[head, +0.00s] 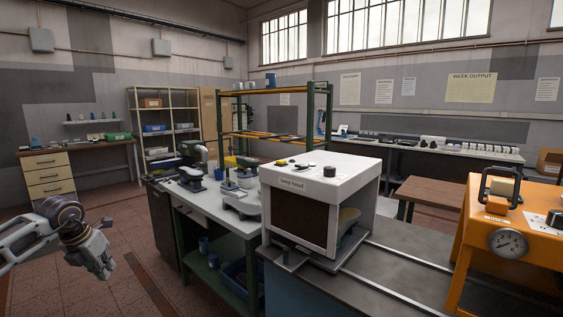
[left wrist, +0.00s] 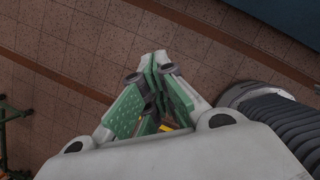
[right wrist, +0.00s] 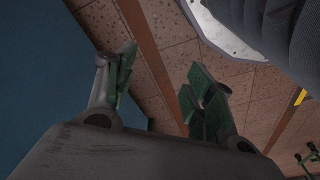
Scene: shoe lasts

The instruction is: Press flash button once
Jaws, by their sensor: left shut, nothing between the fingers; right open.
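A white box-shaped hood (head: 310,183) with a dark front panel stands on the grey bench to the right of centre in the head view. Its front label is too small to read surely. Its top carries a black knob (head: 330,171) and a small yellow-and-dark control (head: 281,162). I cannot tell which control is the flash button. My left gripper (head: 104,272) is low at the left, over the floor and well apart from the hood; in the left wrist view (left wrist: 155,62) its fingers are together and empty. My right gripper (right wrist: 158,75) is open and empty in the right wrist view.
An orange machine (head: 462,255) with a gauge and handle stands at the right. Rails run along the grey bench (head: 385,287). A white-topped table (head: 205,200) with several tools stands left of the hood. Tiled floor (head: 140,230) is free at the left.

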